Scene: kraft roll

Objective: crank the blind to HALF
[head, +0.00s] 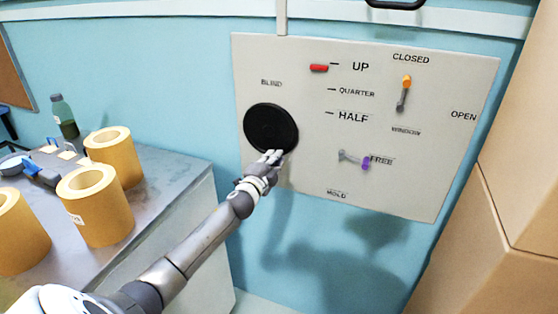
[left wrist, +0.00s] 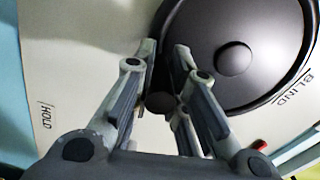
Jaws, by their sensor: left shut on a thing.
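The black crank disc (head: 271,127) sits on the pale panel (head: 300,100) under the label BLIND. In the left wrist view the disc (left wrist: 205,65) fills the upper right. My left gripper (head: 273,156) is at the disc's lower edge. In the left wrist view my left gripper (left wrist: 165,85) is shut on the crank's dark knob (left wrist: 160,103), which is partly hidden between the fingers. The red blind marker (head: 318,68) stands at UP, above QUARTER and HALF. A purple-tipped lever (head: 353,159) points to FREE, with HOLD below. My right gripper is not in view.
An orange-tipped window lever (head: 404,92) points up to CLOSED. A grey table (head: 165,180) at the left holds several kraft rolls (head: 95,205) and a green bottle (head: 64,115). Tan boxes (head: 500,200) stand at the right. The floor below the panel looks clear.

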